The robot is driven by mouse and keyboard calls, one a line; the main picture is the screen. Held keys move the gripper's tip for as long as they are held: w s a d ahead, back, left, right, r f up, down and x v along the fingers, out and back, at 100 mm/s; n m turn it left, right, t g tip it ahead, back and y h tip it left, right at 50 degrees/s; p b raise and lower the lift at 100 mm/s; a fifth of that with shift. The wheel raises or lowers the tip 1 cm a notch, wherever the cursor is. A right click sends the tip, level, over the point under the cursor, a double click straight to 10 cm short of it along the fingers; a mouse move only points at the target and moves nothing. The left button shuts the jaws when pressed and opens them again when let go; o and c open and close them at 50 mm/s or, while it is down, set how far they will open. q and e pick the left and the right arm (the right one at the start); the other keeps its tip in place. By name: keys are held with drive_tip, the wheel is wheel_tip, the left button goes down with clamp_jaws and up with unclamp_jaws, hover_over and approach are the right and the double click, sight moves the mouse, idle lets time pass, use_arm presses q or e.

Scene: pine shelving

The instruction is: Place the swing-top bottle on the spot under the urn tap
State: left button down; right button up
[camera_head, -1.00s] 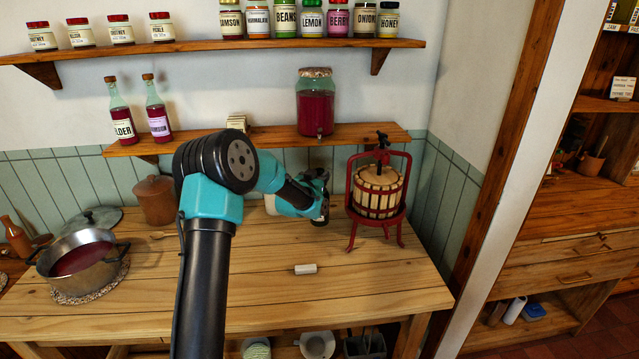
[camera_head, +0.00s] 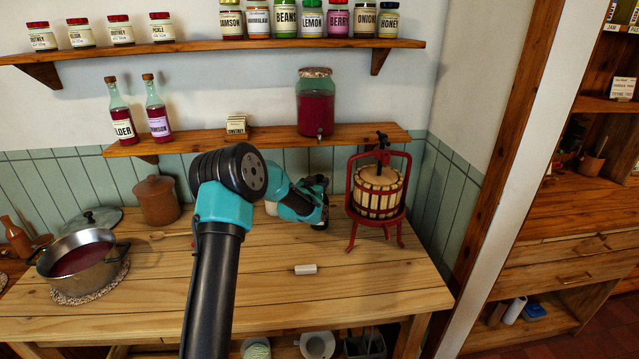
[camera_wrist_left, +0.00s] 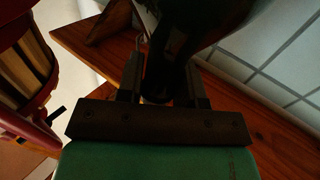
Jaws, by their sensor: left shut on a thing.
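The urn (camera_head: 316,106), a glass jar of red liquid, stands on the lower wall shelf with its tap (camera_head: 319,134) at the shelf's front edge. My left gripper (camera_head: 321,206) is below the tap, over the back of the bench and just left of the red press. In the left wrist view its fingers (camera_wrist_left: 163,85) are shut on a dark, glossy thing, the swing-top bottle (camera_wrist_left: 160,72). Its shape and tilt are hard to make out there. In the head view my arm and gripper hide the bottle and the spot under the tap. My right gripper is not in view.
The red fruit press (camera_head: 378,192) stands close to the right of my gripper. The lower shelf (camera_head: 240,138) overhangs the bench's back. A pot (camera_head: 80,262) and a brown crock (camera_head: 157,200) are at left.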

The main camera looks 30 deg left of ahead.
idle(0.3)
use_arm(q)
drive_tip(key=c, duration=0.8)
unclamp_jaws()
drive_tip(key=shift+f, duration=0.1)
drive_tip(key=shift+r, duration=0.2)
drive_tip(key=s, duration=1.2)
drive_tip(key=shift+d, duration=0.35)
